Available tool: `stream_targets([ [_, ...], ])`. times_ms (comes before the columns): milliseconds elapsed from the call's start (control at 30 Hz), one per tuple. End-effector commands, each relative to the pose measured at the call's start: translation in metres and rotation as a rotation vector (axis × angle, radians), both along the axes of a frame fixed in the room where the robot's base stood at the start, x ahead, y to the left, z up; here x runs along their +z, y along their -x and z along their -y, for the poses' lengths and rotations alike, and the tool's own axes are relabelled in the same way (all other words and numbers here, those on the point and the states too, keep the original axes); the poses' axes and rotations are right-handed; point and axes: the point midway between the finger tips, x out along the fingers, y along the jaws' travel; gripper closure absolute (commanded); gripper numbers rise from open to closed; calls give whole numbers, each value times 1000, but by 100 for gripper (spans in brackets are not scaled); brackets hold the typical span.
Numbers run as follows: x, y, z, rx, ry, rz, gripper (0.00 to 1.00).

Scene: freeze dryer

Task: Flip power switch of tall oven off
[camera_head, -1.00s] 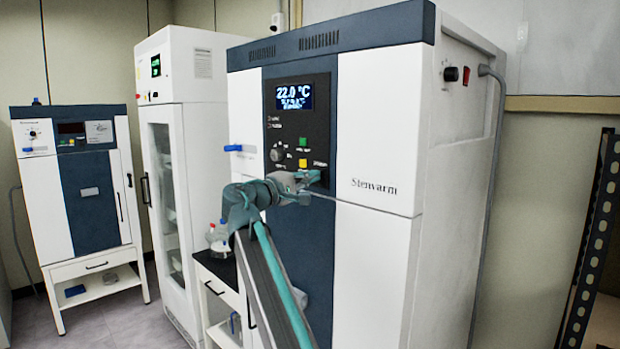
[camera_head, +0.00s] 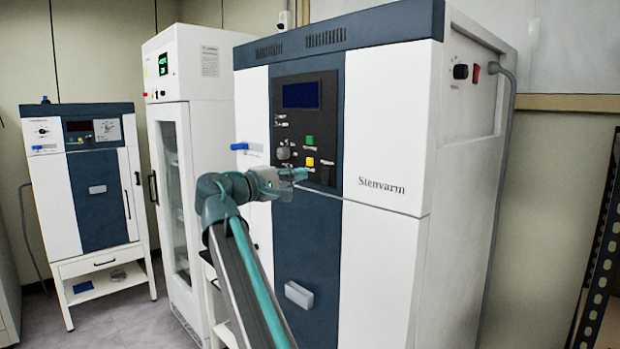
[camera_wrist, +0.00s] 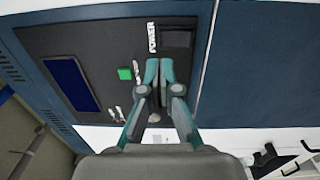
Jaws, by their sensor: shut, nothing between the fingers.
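The tall oven (camera_head: 385,140) is white with a dark blue centre strip and the name Stenvarm. Its control panel (camera_head: 318,107) has a dark, blank display (camera_head: 301,95), a knob, and green and yellow buttons. In the wrist view, a black power switch (camera_wrist: 176,38) with a white label beside it sits on the panel; its tilt is too dim to tell. My gripper (camera_head: 304,174) is shut and empty in front of the lower panel, just left of the switch area. In the wrist view, my gripper's fingertips (camera_wrist: 159,68) are below and left of the switch, apparently apart from it.
A white glass-door cabinet (camera_head: 180,150) stands left of the oven, and a smaller oven (camera_head: 95,190) sits on a stand further left. A perforated metal rack (camera_head: 604,240) is at the right.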

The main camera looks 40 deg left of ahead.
Motion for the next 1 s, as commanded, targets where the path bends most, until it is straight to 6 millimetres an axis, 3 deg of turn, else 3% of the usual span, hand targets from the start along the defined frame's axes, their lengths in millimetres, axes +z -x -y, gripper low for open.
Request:
stream_targets([
  [200,3,43,-5,1,-1,0,100],
  [400,7,63,-7,0,0,0,100],
  [1000,9,69,-8,0,-4,0,100],
])
